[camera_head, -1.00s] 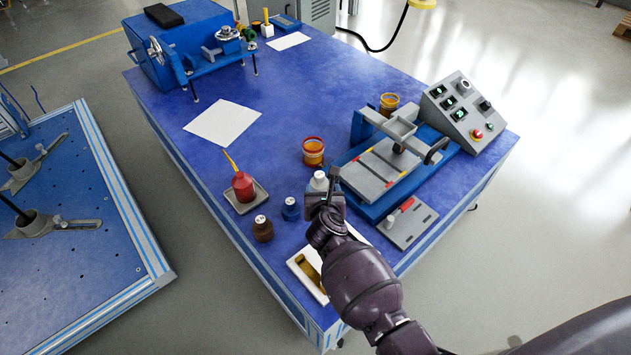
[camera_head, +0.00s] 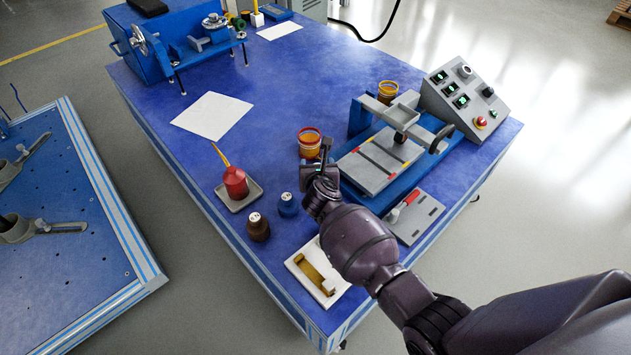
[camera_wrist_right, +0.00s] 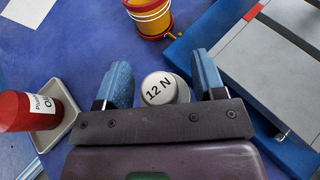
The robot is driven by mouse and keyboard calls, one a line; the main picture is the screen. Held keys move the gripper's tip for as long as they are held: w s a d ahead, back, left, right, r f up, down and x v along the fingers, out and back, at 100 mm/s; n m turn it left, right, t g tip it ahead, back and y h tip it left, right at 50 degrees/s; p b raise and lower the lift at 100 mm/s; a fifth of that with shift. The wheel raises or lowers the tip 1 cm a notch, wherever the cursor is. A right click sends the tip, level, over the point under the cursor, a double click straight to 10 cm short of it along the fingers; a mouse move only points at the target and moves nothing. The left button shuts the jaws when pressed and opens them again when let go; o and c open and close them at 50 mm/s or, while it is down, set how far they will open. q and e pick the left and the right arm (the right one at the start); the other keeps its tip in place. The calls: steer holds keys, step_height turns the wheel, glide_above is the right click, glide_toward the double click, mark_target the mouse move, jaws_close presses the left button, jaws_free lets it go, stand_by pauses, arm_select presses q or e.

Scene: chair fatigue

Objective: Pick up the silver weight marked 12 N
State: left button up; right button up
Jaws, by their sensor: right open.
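The silver weight marked 12 N (camera_wrist_right: 160,89) stands on the blue table, with its label facing up in the right wrist view. My right gripper (camera_wrist_right: 163,76) is open, with one blue finger on each side of the weight. No clear grip on it shows. In the head view my right gripper (camera_head: 324,158) hides the weight. My left gripper is not in view.
A blue weight (camera_head: 288,205) and a brown weight (camera_head: 258,228) stand left of my right gripper. A red bottle (camera_head: 235,183) sits in a tray. An orange-yellow container (camera_head: 309,143) is just beyond the gripper. A grey-and-blue test rig (camera_head: 375,163) stands close on the right.

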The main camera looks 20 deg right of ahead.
steer(key=shift+w+d+f, duration=0.1)
steer(key=shift+w+f, duration=0.1)
steer(key=shift+f, duration=0.05)
steer(key=shift+w+r, duration=0.15)
steer(key=shift+r, duration=0.05)
jaws_close()
steer(key=shift+r, duration=0.15)
